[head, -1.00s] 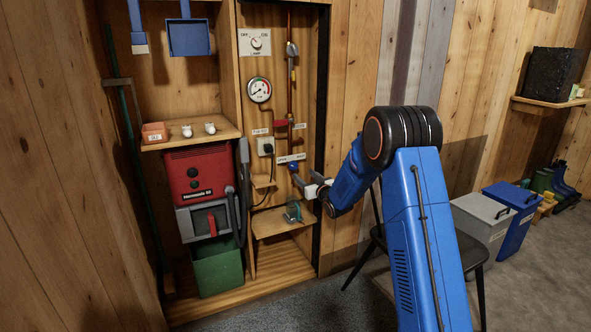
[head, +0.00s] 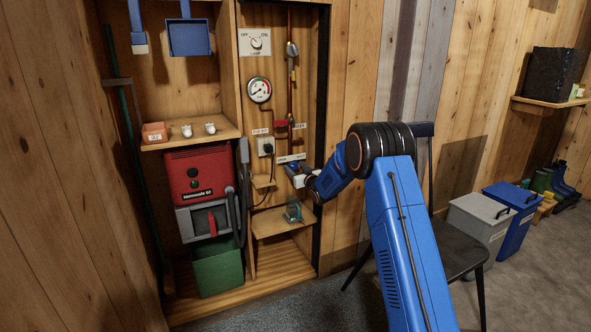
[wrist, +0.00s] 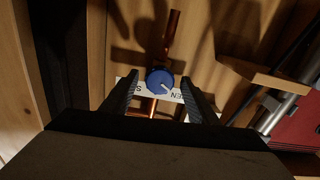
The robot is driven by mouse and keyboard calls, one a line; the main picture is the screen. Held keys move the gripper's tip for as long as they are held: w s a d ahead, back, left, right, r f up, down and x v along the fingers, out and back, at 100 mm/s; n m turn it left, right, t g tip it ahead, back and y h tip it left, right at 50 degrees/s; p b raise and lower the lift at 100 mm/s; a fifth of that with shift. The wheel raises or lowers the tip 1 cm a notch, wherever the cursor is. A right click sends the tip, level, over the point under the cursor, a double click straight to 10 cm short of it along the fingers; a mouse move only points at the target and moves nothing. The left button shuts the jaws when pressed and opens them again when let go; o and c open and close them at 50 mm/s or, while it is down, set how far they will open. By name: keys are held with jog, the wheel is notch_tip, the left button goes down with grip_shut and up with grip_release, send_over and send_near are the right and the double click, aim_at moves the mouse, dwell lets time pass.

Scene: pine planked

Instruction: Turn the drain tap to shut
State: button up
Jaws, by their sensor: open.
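The drain tap is a round blue knob (wrist: 160,81) on a copper pipe in the wrist view. Its white mark points down and right, toward the "EN" end of the white label (wrist: 146,92), whose text is partly hidden. My gripper (wrist: 159,84) is open, with one dark finger on each side of the knob. Gaps show between the fingers and the knob, so it is not gripped. In the head view my gripper (head: 296,173) is at the pipe just below the label (head: 291,158) and hides the knob.
A gauge (head: 259,90), a lamp dial (head: 255,42) and a red handle (head: 281,124) are above on the same panel. A small shelf (head: 284,222) is below my gripper. The red machine (head: 199,173) stands to the left. A dark chair (head: 443,247) is behind my arm.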

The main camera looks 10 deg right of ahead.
jog(key=c, duration=1)
jog(key=shift+c, duration=0.2)
jog(key=shift+m, duration=0.3)
jog(key=m, duration=0.4)
jog(key=shift+m, duration=0.3)
jog(key=m, duration=0.9)
jog(key=shift+d, duration=0.1)
jog(key=m, duration=0.3)
jog(key=shift+m, duration=0.3)
jog(key=m, duration=0.6)
jog(key=shift+f, duration=0.1)
